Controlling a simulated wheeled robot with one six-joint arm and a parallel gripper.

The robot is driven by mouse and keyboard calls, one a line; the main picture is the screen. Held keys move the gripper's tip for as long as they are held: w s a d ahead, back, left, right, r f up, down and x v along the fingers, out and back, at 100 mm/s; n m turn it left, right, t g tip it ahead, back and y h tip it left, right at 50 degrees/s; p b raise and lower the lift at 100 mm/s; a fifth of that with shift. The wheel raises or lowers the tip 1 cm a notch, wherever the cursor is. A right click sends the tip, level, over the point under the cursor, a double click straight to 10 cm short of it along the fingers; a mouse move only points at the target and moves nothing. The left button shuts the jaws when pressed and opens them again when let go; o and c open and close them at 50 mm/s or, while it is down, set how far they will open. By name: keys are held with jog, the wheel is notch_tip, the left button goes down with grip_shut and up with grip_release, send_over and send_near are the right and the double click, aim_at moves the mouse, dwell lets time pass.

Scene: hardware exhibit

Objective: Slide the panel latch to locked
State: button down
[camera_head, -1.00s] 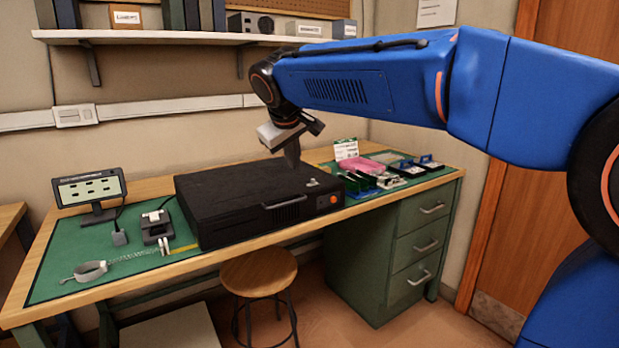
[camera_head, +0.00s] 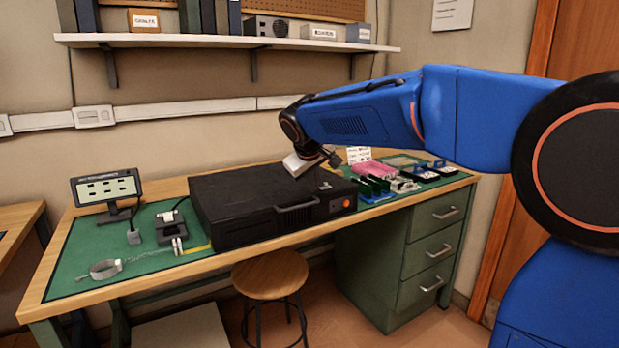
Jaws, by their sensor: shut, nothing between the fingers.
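A black case (camera_head: 232,207) with a front handle and an orange button lies flat on the bench. A small light piece, which looks like the panel latch (camera_head: 325,186), sits on the right part of its top panel; it is too small to tell its position. My gripper (camera_head: 305,172) is over the right part of the case, close to the top panel and just left of and behind the small piece. It is shut with nothing held. Its fingertips are hard to make out against the dark case, so I cannot tell whether they touch it.
A small screen (camera_head: 107,187), a grey device (camera_head: 170,227) and a wrist strap (camera_head: 104,269) are on the mat to the left. A pink tray (camera_head: 370,170) and several parts lie right of the case. A stool (camera_head: 270,275) stands in front. A shelf (camera_head: 220,42) hangs above.

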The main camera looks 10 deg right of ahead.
aim_at(328, 186)
jog(key=shift+w+d, duration=0.35)
jog(key=shift+d, duration=0.3)
jog(key=shift+w+d, duration=0.35)
jog(key=shift+d, duration=0.25)
jog(key=shift+d, duration=0.1)
jog(key=shift+w+d+r, duration=0.1)
jog(key=shift+w+d, duration=0.1)
jog(key=shift+d, duration=0.4)
jog(key=shift+w+d, duration=0.2)
jog(key=shift+d, duration=0.35)
jog(key=shift+a, duration=0.1)
